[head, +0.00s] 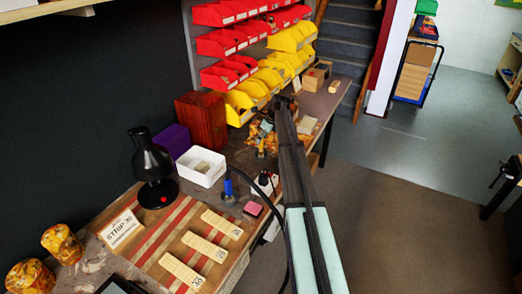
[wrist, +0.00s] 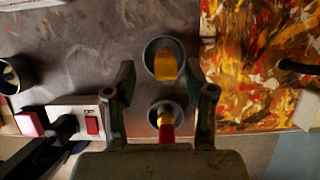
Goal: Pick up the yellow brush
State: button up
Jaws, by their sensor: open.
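In the wrist view, a yellow brush (wrist: 166,66) stands in a round grey cup (wrist: 148,60), seen from above. My gripper (wrist: 160,78) is open, its two fingers apart on the left and right of the cup's near side. Nothing is held between them. Closer to the palm, a second grey cup (wrist: 153,114) holds a red and yellow piece (wrist: 166,122), partly hidden by my gripper. In the head view a small yellow upright piece (head: 262,153) shows left of my arm; I cannot tell if it is the same brush.
A paint-splattered mat (wrist: 250,50) lies right of the cups. A power strip (wrist: 62,112) with a red switch and a pink block (wrist: 29,122) are at left. In the head view, a white tray (head: 200,174), a black lamp-like object (head: 150,160) and yellow bins (head: 240,105) stand along the bench.

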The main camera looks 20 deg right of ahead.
aim_at(259, 150)
jog(key=shift+w+f+p, duration=0.35)
jog(key=shift+f+p, duration=0.2)
jog(key=shift+f, duration=0.05)
jog(key=shift+p+x, duration=0.8)
jog(key=shift+x, duration=1.15)
jog(key=shift+d, duration=0.1)
grip_shut()
